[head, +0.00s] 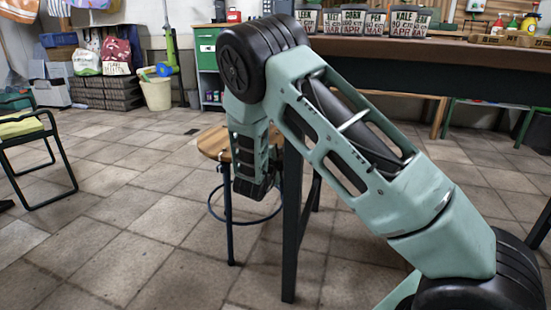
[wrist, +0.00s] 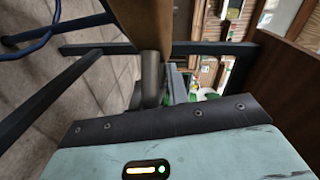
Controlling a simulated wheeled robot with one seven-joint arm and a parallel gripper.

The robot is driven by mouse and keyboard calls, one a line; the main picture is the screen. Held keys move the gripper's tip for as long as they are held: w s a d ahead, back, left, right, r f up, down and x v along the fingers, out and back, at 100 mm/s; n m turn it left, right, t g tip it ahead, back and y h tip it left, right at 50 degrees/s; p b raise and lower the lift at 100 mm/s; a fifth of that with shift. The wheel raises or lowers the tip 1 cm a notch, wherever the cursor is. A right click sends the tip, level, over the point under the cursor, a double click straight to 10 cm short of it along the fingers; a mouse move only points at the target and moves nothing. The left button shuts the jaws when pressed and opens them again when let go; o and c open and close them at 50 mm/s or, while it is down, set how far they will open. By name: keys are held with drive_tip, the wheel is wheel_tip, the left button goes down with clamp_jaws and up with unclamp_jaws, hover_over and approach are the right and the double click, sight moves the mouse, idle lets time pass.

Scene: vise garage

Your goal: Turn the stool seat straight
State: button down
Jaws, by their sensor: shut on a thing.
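The stool has a round wooden seat (head: 211,142) on dark blue legs with a foot ring. In the head view, my arm covers much of the seat's right side. In the wrist view, the seat's wooden edge (wrist: 143,18) runs in from the top. My gripper (wrist: 154,58) has its grey fingers up against that edge and is shut on the seat. The fingertips are partly hidden by the wood, and the head view hides them behind my arm. I cannot tell the seat's exact angle.
A workbench (head: 440,62) with a dark leg (head: 292,225) stands close to the stool's right. Seed boxes (head: 354,20) line the bench. A chair (head: 35,135) stands at the far left. The tiled floor between chair and stool is clear.

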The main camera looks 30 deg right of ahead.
drive_tip(key=shift+s+d+f+y, duration=0.1)
drive_tip(key=shift+d+f+y, duration=0.1)
drive_tip(key=shift+f+y, duration=0.15)
drive_tip(key=c, duration=1.5)
unclamp_jaws()
drive_tip(key=shift+f, duration=0.1)
drive_tip(key=shift+r+t, duration=0.2)
drive_tip(key=shift+t, duration=0.1)
drive_tip(key=shift+p+v, duration=3.4)
drive_tip(key=shift+v, duration=5.25)
drive_tip(key=shift+a+f, duration=0.1)
drive_tip(key=shift+f, duration=0.1)
